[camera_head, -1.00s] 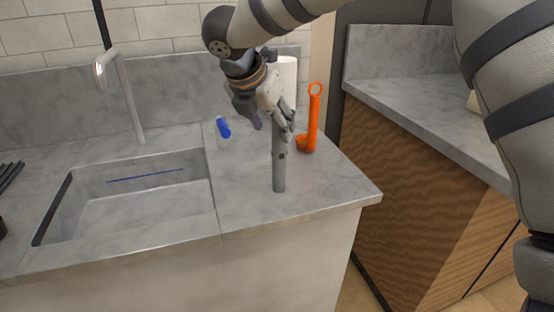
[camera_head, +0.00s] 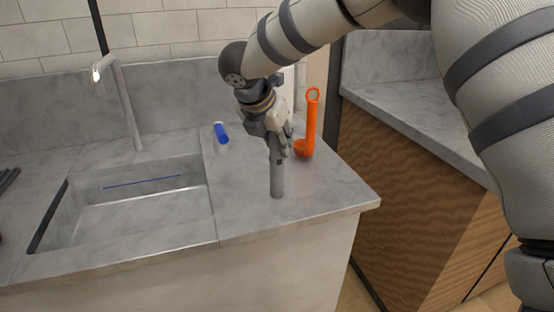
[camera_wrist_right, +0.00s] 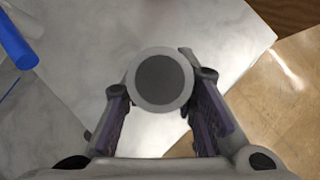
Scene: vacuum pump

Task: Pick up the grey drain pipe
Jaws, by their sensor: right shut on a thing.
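The grey drain pipe (camera_head: 277,181) stands upright on the countertop near its front right corner. My right gripper (camera_head: 278,140) is shut around the pipe's upper part. In the right wrist view the pipe's round open top (camera_wrist_right: 162,82) sits between the two fingers of the gripper (camera_wrist_right: 160,108). The pipe's lower end shows below the fingers in the head view and appears to rest on the counter. My left gripper is not in view.
An orange tool (camera_head: 311,125) with a ring end stands close behind and right of the pipe. A blue-capped bottle (camera_head: 221,135) stands behind left. The sink (camera_head: 140,205) lies to the left, with a faucet (camera_head: 127,105) behind it. The counter (camera_head: 340,192) ends just right of the pipe.

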